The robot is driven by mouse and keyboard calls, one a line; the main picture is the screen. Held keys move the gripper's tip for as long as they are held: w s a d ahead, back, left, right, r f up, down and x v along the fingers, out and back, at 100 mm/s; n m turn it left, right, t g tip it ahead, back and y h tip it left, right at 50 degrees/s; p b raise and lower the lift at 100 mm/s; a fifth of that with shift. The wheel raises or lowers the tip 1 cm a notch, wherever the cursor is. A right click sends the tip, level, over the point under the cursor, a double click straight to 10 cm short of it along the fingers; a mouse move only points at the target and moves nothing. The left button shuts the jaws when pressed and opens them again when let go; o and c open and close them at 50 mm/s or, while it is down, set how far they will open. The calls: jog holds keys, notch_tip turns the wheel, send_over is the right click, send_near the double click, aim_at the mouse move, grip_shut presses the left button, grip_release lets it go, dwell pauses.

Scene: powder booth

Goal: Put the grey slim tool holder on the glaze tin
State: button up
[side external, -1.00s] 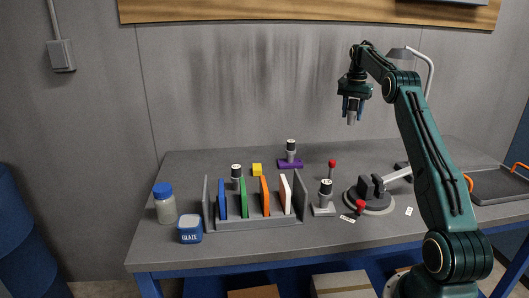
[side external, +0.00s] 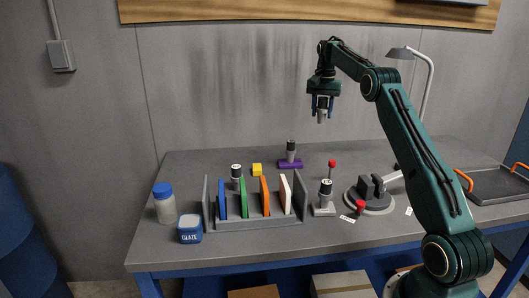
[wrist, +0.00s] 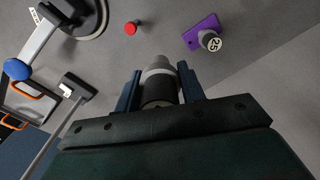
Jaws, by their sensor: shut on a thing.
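My gripper (side external: 321,108) is high above the workbench, in front of the back wall. It is shut on a grey, slim cylindrical tool holder (side external: 321,117), whose lower end hangs below the fingers. In the wrist view the holder (wrist: 160,83) sits between the two blue fingers, with a pale grey band and a darker part showing; the jaws hide the rest. The glaze tin (side external: 190,236) is a small blue tin with a pale label marked GLAZE, at the front left of the bench. My gripper is well to its right and above it.
A grey rack (side external: 272,223) with upright coloured plates stands right of the tin. A blue-lidded jar (side external: 164,208) is left of it. Other holders stand behind the rack (side external: 236,172), on a purple base (side external: 291,163) and on a grey base (side external: 324,208). A vise (side external: 369,199) is farther right.

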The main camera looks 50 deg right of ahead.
jog(key=w+a+r+n, duration=0.1)
jog(key=w+a+n, duration=0.2)
jog(key=a, duration=1)
jog(key=w+a+r+n, duration=0.1)
jog(key=w+a+n, duration=0.3)
jog(key=a, duration=0.9)
jog(key=w+a+r+n, duration=0.2)
jog(key=w+a+n, duration=0.2)
jog(key=a, duration=0.8)
jog(key=shift+w+a, duration=0.4)
jog(key=shift+w, duration=0.75)
jog(key=a+n, duration=0.1)
jog(key=a, duration=0.3)
jog(key=s+a+n, duration=0.1)
jog(key=a, duration=0.3)
jog(key=a+r+n, duration=0.1)
jog(key=a, duration=0.3)
jog(key=shift+s+a+n, duration=0.2)
jog(key=shift+s+n, duration=0.1)
jog(key=shift+s, duration=0.05)
jog(key=shift+c, duration=0.2)
send_over(189, 221)
notch_tip(189, 221, down, 16)
jog(key=shift+r, duration=0.15)
jog(key=shift+f, duration=2.15)
